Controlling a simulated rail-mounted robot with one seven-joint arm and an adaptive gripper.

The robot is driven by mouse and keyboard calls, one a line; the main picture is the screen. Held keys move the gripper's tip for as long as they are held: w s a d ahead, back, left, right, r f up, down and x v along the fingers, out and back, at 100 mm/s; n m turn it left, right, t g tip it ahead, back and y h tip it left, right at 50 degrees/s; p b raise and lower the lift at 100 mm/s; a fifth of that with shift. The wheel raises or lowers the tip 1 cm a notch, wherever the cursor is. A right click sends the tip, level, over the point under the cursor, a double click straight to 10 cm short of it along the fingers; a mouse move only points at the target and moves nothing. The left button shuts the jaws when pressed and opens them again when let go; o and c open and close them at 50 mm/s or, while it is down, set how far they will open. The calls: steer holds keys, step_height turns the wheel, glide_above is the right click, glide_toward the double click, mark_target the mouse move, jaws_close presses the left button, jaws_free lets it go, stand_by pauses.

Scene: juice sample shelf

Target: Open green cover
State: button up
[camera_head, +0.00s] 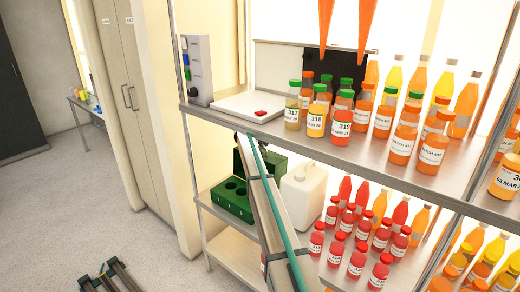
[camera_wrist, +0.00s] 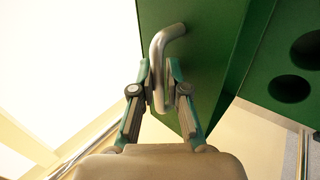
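The green cover (camera_head: 272,162) stands raised at the back of a green holder (camera_head: 232,206) on the lower shelf, left of the white jug. In the wrist view the cover (camera_wrist: 205,45) is a broad green panel with a bent metal handle (camera_wrist: 170,32). My gripper (camera_wrist: 160,70) has its two fingers closed in on either side of this handle, with little or no gap showing. In the head view my arm passes in front of the cover, and the fingertips and handle are hidden. The holder's round holes (camera_wrist: 290,88) show in the wrist view.
A white jug (camera_head: 303,195) stands close to the right of the cover. Small red-capped bottles (camera_head: 357,259) fill the lower shelf farther right. The upper shelf (camera_head: 300,135) holds juice bottles and a white scale (camera_head: 250,105) above the holder. Floor at left is mostly clear.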

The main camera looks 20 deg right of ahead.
steer(key=shift+o, duration=0.2)
steer(key=shift+s+a+r, duration=0.2)
steer(key=shift+a+r, duration=0.1)
steer(key=shift+r, duration=0.05)
steer(key=shift+v, duration=1.25)
steer(key=s+a, duration=0.5)
steer(key=a, duration=0.5)
steer(key=shift+s+f, duration=0.2)
steer(key=shift+s, duration=0.15)
